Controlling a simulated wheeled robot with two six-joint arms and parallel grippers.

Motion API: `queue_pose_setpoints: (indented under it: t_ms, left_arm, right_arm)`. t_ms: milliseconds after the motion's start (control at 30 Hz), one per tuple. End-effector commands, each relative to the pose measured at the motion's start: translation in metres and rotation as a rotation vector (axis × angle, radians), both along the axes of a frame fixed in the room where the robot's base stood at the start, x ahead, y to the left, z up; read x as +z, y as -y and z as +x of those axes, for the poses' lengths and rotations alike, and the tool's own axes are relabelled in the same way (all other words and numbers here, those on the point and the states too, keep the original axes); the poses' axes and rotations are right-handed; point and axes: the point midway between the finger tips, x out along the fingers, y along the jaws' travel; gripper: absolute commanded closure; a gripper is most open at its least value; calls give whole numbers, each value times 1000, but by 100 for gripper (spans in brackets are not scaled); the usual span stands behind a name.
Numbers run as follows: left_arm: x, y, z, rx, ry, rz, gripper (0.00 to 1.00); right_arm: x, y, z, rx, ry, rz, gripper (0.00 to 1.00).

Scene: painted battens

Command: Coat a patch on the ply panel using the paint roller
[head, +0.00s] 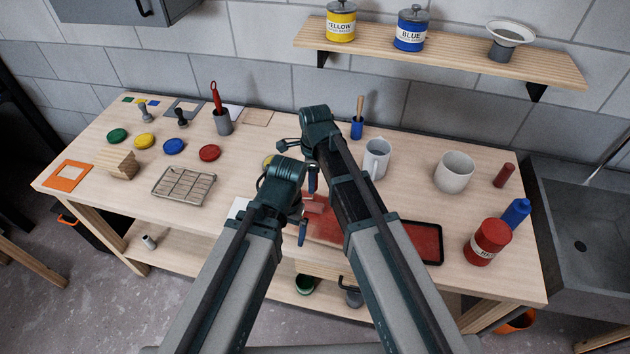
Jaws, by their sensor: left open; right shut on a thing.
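A black-rimmed tray with red paint (424,243) lies on the bench, partly behind my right arm. A flat red area (325,229) shows between my arms; whether it is a coated patch on the ply panel I cannot tell. My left gripper (307,208) is open, its fingers apart above the left edge of that red area. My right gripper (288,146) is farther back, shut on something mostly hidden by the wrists. I cannot make out the paint roller clearly.
On the workbench (240,165) stand a white mug (376,158), a pale pot (454,172), a red paint tin (487,242) and a blue bottle (516,213). A wire rack (184,186) and several coloured lids lie left. A shelf (440,52) hangs above.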

Motion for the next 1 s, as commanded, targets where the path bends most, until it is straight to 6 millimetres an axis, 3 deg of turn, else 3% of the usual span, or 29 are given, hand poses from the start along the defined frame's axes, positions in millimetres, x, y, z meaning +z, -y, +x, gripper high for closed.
queue_pose_setpoints:
  t_ms: [333, 733, 1000]
  left_arm:
    - [1, 0, 0, 0, 0, 0, 0]
    - [0, 0, 0, 0, 0, 0, 0]
    - [0, 0, 0, 0, 0, 0, 0]
  right_arm:
    - [1, -26, 11, 2, 0, 0, 100]
    - [0, -35, 14, 1, 0, 0, 100]
    - [0, -55, 22, 2, 0, 0, 100]
